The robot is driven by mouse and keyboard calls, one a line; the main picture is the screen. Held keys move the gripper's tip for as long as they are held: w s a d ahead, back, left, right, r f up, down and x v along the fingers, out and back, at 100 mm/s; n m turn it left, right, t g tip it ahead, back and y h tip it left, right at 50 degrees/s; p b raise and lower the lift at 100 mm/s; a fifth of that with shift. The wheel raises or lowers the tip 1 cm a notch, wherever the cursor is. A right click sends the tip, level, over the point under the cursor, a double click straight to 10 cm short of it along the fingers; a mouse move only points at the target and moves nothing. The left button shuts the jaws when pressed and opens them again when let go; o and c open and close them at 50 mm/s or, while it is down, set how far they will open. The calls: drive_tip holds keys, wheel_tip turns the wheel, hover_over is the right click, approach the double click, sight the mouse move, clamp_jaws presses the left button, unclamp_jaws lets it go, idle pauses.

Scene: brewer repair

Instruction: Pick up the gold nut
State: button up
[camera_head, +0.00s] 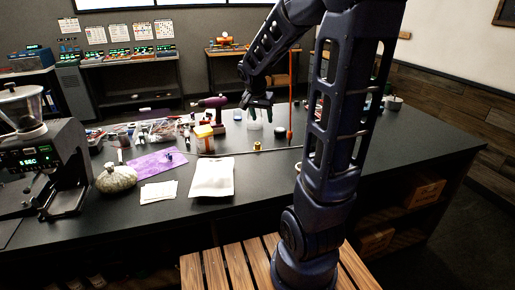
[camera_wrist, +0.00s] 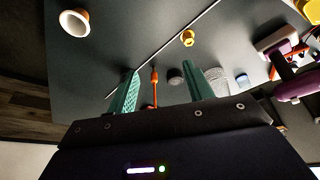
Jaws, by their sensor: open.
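The gold nut (camera_head: 257,146) is small and stands on the dark counter, just in front of a thin light rod. It also shows in the wrist view (camera_wrist: 188,38) near the top, right of centre, with a dark hole in its middle. My gripper (camera_head: 258,103) is above the counter, higher than the nut and farther back in the head view. In the wrist view the two teal fingers of my gripper (camera_wrist: 160,72) are spread apart with nothing held between them. The nut lies beyond the fingertips, apart from them.
A thin orange-red tool (camera_head: 290,105) is close to my gripper. A clear glass (camera_head: 253,120), a purple drill (camera_head: 211,104) and a yellow container (camera_head: 204,131) are nearby. A white cup (camera_wrist: 74,23) stands apart in the wrist view. The counter (camera_head: 270,175) around the nut is mostly bare.

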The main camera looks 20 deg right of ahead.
sight(257, 143)
drive_tip(key=w+a+f+m, duration=0.1)
drive_tip(key=w+f+m, duration=0.2)
drive_tip(key=w+f, duration=0.75)
drive_tip(key=shift+h, duration=0.5)
drive_tip(key=shift+w+x, duration=0.15)
drive_tip(key=shift+x, duration=2.35)
drive_tip(key=shift+w+x, duration=0.1)
drive_tip(key=shift+x, duration=2.4)
drive_tip(key=shift+r, duration=0.1)
drive_tip(key=c, duration=1.1)
